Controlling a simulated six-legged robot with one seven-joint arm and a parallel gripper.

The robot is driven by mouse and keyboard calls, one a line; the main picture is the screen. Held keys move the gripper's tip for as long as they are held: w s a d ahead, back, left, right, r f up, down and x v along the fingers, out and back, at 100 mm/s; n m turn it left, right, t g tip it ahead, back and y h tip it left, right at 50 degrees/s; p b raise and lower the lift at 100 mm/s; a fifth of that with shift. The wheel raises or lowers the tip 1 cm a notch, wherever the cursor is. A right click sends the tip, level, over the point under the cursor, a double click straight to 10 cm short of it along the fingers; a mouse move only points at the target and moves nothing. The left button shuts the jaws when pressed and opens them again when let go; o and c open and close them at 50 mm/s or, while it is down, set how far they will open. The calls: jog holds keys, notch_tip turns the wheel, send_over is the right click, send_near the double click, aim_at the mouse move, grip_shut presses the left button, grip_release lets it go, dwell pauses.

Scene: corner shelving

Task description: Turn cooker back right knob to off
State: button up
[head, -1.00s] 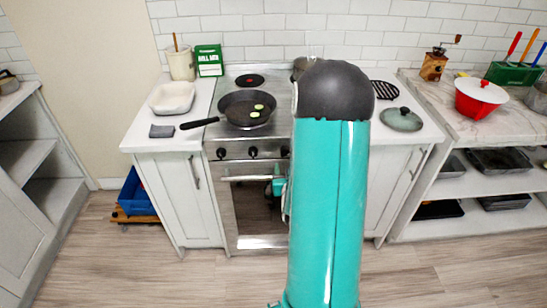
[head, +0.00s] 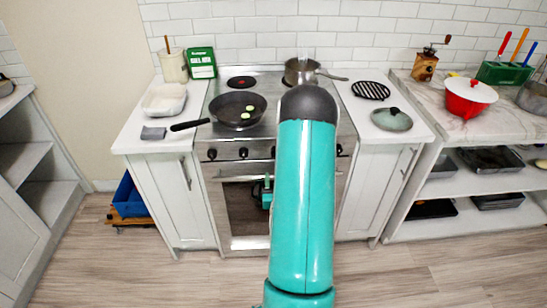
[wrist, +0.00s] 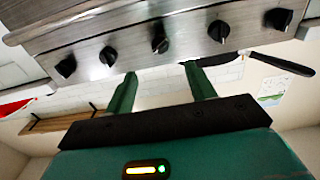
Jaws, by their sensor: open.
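The cooker (head: 225,172) stands in the middle of the head view, with a row of dark knobs along its front. In the wrist view, which looks upside down, several knobs cross the top, including a middle knob (wrist: 160,40). Which one is the back right knob is not marked. My gripper (wrist: 160,70) is open and empty, its two green fingers pointing toward the panel near the middle knob, apart from it.
A frying pan (head: 237,109) with green slices sits on the left of the hob, its handle sticking out left. A saucepan (head: 301,70) stands at the back right. A dark back left burner (head: 241,83) shows red. Counters flank the cooker; the floor in front is clear.

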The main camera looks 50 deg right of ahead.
jog(key=x, duration=1.1)
jog(key=shift+w+d, duration=0.15)
jog(key=c, duration=1)
jog(key=shift+o, duration=0.2)
jog(key=shift+n, duration=0.3)
jog(key=n, duration=1.1)
jog(key=shift+n, duration=0.3)
